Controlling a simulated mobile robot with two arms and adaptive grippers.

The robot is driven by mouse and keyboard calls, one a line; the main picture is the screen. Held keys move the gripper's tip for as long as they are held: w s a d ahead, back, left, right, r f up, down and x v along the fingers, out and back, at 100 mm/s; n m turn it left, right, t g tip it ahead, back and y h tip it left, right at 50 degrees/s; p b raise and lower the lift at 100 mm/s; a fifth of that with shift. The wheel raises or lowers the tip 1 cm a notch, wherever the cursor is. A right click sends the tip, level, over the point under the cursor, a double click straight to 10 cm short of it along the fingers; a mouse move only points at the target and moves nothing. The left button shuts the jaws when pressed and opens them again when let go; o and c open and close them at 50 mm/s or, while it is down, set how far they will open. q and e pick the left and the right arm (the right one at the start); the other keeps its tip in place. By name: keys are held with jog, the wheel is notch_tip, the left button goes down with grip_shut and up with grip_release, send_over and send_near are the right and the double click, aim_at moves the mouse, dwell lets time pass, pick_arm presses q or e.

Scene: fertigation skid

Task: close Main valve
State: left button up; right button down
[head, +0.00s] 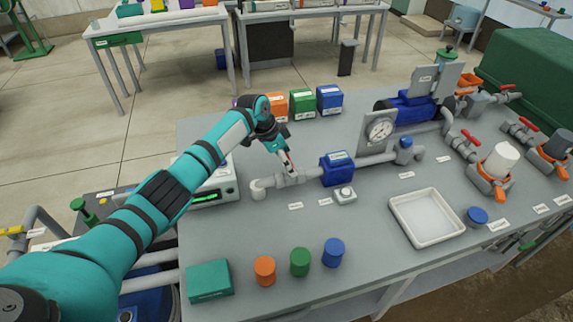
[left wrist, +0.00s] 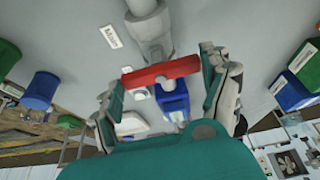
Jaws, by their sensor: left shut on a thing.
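The valve's red lever handle (left wrist: 160,72) sits on the grey pipe at the left end of the bench's pipe run. In the left wrist view it lies roughly crosswise to the grey pipe (left wrist: 152,32). My left gripper (head: 287,163) reaches down onto this valve from the far side, its fingers on either side of the handle and shut on it. My right gripper is not in view.
A blue box-shaped unit (head: 337,170) sits on the pipe just right of the valve. A grey instrument with a green display (head: 207,196) stands left. Orange, green and blue boxes stand behind. A white tray (head: 427,218) and coloured caps lie toward the front.

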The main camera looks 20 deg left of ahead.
pick_arm(q)
jog(key=shift+m, duration=0.4)
jog(key=o, duration=1.1)
jog(key=v, duration=1.2)
jog(key=shift+w+r, duration=0.1)
jog(key=shift+w, duration=0.05)
